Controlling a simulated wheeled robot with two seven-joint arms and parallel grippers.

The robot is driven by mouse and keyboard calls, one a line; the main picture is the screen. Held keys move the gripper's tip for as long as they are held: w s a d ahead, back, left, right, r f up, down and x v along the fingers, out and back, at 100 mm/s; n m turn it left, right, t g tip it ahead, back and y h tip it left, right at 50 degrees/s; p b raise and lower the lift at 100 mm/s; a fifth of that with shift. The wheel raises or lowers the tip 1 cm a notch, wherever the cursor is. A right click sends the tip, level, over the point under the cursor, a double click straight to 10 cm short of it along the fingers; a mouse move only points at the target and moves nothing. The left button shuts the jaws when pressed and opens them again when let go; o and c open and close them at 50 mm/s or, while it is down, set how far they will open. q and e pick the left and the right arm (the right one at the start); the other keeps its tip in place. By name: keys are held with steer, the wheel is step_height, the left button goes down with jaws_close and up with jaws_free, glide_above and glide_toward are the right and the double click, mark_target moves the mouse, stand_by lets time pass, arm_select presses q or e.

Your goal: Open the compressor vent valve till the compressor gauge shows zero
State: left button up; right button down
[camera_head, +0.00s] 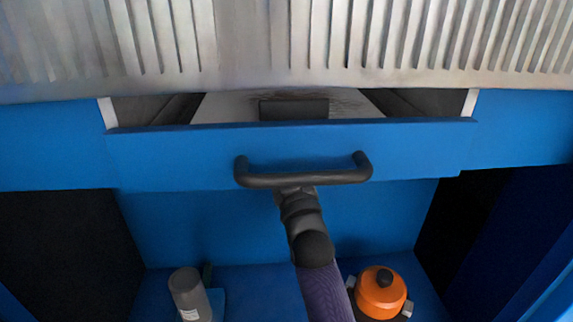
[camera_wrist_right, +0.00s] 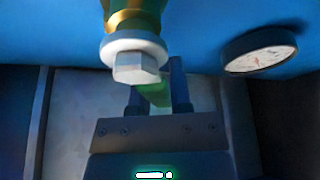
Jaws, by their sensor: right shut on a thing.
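In the right wrist view, a valve with a green and brass body (camera_wrist_right: 135,20) hangs from above, with a white collar and a pale hex nut (camera_wrist_right: 136,67) at its lower end. My right gripper (camera_wrist_right: 158,80) is shut on a green part (camera_wrist_right: 155,95) just behind the nut, probably the valve's handle, largely hidden by the nut. A round gauge (camera_wrist_right: 262,52) with a white face and dark rim is to the right. Its needle is too small and slanted to read. My left gripper is not in view, and neither valve nor gauge can be made out in the head view.
The head view shows a blue drawer front (camera_head: 400,150) with a black handle (camera_head: 300,178), below a ribbed metal surface (camera_head: 250,45). A dark shaft with a purple lower part (camera_head: 325,290) reaches up to the handle. A grey cylinder (camera_head: 188,290) and an orange object (camera_head: 382,296) stand below.

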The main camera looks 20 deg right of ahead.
steer(key=c, duration=0.5)
jaws_free()
steer(key=shift+c, duration=0.2)
steer(key=p+v, duration=0.2)
steer(key=v, duration=0.8)
steer(key=shift+p, duration=0.35)
